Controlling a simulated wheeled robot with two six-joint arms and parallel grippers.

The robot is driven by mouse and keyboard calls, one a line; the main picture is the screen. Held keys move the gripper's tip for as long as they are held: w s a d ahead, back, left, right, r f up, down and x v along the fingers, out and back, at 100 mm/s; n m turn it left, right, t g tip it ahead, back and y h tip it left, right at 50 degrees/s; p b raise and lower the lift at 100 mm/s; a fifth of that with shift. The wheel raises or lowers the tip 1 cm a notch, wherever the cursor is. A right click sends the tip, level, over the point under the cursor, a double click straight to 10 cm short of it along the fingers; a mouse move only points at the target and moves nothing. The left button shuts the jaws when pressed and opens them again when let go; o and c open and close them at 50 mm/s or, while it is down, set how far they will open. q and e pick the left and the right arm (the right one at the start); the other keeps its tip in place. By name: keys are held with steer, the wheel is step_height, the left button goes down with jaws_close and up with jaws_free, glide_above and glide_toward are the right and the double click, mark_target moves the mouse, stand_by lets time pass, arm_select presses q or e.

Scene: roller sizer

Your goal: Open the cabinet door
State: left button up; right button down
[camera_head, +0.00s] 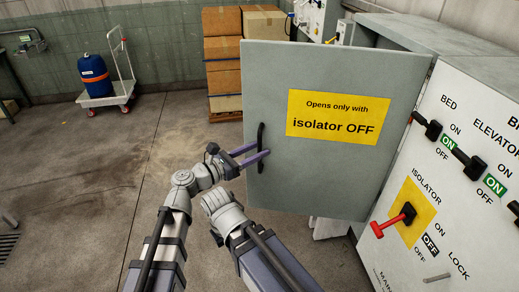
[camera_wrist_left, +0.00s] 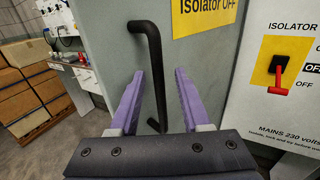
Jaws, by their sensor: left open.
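The grey cabinet door (camera_head: 330,170) stands swung out to the left of the control panel, with a yellow "Opens only with isolator OFF" sign (camera_head: 333,117). Its black bar handle (camera_head: 261,135) is near the door's left edge and also shows in the left wrist view (camera_wrist_left: 153,60). My left gripper (camera_head: 262,150) is open at the handle, its purple fingers on either side of the bar. I cannot tell whether they touch it. The isolator's red lever (camera_head: 385,225) points to the lower left on its yellow plate. My right gripper is not in view.
The control panel (camera_head: 455,205) with black switches is at the right, beside the door. Cardboard boxes (camera_head: 223,62) are stacked on a pallet behind the door. A trolley (camera_head: 107,97) carries a blue drum (camera_head: 94,75) at the far left. The floor to the left is mostly clear.

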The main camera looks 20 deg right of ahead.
arm_select(q)
steer(key=v, duration=0.6)
steer(key=shift+a, duration=0.15)
stand_by(0.3)
